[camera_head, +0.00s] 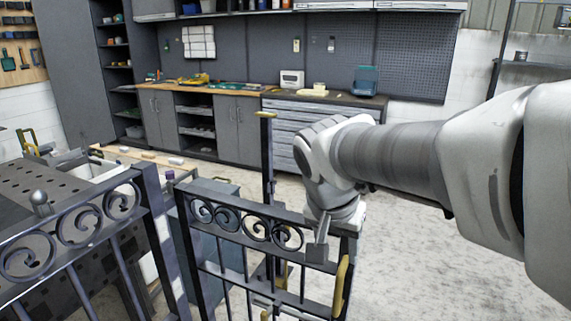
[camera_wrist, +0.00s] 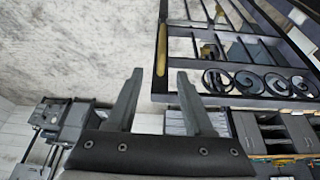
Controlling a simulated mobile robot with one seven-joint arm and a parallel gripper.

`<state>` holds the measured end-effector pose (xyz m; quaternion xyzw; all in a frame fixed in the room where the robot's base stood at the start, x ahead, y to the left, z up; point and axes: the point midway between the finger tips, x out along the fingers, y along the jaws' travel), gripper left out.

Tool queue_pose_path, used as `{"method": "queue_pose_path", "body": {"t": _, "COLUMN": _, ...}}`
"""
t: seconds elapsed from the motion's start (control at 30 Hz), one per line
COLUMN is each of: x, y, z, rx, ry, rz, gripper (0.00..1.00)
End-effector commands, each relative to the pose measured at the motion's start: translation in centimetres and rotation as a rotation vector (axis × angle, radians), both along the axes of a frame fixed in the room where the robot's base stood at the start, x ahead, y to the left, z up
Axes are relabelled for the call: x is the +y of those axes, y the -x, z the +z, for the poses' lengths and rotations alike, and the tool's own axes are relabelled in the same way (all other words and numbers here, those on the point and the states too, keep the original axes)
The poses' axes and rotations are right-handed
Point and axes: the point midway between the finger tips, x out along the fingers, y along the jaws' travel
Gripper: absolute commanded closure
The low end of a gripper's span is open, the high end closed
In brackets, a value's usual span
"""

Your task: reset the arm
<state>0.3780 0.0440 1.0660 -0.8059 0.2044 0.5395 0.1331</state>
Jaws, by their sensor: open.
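My gripper (camera_head: 318,245) is at the top right corner of the dark metal scroll gate (camera_head: 240,208) in the head view, partly hidden by my own wrist. In the wrist view my gripper (camera_wrist: 159,78) is open, with two dark fingers apart and nothing between them. The gate's scrolls (camera_wrist: 262,83) show at the upper right there. The gate's yellow handle (camera_head: 341,286) is on its right edge, below my gripper. The handle (camera_wrist: 161,57) also shows in the wrist view, beyond the fingertips. I cannot tell whether a finger touches the gate.
A fixed-looking scroll panel (camera_head: 85,225) stands at the left beside a perforated dark table (camera_head: 40,190). A dark post with a yellow top (camera_head: 267,150) stands behind the gate. A workbench with cabinets (camera_head: 235,125) lines the back wall. The pale floor at right is clear.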

Motion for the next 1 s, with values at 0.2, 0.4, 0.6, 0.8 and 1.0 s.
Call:
{"method": "queue_pose_path", "body": {"t": 0.2, "x": -2.5, "y": 5.0, "z": 5.9, "rx": -0.016, "ry": 0.01, "rz": 0.154, "gripper": 0.48}}
{"method": "queue_pose_path", "body": {"t": 0.4, "x": -4.0, "y": 10.0, "z": 9.2, "rx": -0.053, "ry": 0.012, "rz": 0.339, "gripper": 0.48}}
{"method": "queue_pose_path", "body": {"t": 0.6, "x": -4.3, "y": 12.6, "z": 10.2, "rx": -0.09, "ry": 0.015, "rz": 0.461, "gripper": 0.48}}
{"method": "queue_pose_path", "body": {"t": 0.8, "x": -4.4, "y": 13.2, "z": 10.0, "rx": -0.098, "ry": 0.018, "rz": 0.495, "gripper": 0.48}}
{"method": "queue_pose_path", "body": {"t": 1.0, "x": -4.4, "y": 13.1, "z": 10.0, "rx": -0.098, "ry": 0.019, "rz": 0.493, "gripper": 0.48}}
